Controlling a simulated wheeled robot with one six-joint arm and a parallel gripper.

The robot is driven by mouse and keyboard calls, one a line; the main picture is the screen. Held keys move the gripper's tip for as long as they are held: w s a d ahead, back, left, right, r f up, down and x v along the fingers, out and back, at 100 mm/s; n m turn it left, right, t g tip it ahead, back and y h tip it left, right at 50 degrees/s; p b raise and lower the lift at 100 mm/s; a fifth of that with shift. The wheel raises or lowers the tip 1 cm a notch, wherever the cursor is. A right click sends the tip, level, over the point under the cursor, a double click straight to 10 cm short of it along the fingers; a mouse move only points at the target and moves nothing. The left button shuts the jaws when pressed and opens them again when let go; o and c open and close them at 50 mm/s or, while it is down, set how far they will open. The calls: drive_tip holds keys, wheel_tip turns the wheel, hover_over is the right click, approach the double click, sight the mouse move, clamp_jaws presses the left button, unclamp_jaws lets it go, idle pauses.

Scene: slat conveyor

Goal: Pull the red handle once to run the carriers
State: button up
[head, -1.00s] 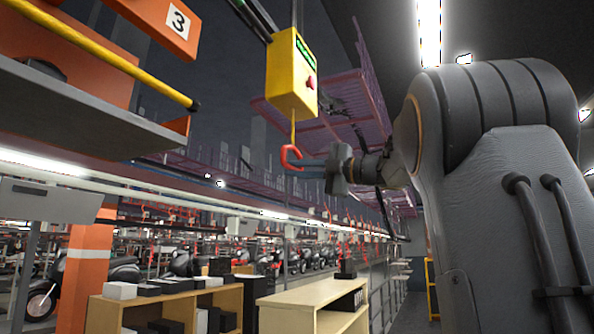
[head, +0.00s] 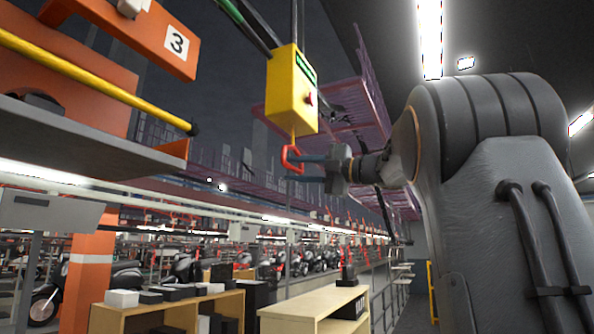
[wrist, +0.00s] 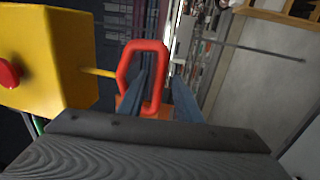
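The red handle (head: 291,160) is a loop hanging on a short yellow rod below a yellow control box (head: 291,92) with a red button. My gripper (head: 305,159) is at the handle, level with it, coming in from the right. In the wrist view the red loop (wrist: 160,80) is upright in the picture. My gripper's fingers (wrist: 160,88) are apart; the left finger overlaps the loop's opening and the right finger lies just outside it. One side of the loop lies between them. Whether a finger touches it I cannot tell.
An orange carrier (head: 150,35) marked 3 hangs at upper left, above a grey ledge (head: 75,138) with a yellow bar. Wooden shelves (head: 315,312) with boxes stand below. Pink mesh (head: 360,105) hangs behind the box. Air around the handle is clear.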

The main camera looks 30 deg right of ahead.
drive_tip(key=b+v, duration=0.1)
drive_tip(key=v, duration=0.8)
idle(0.3)
idle(6.7)
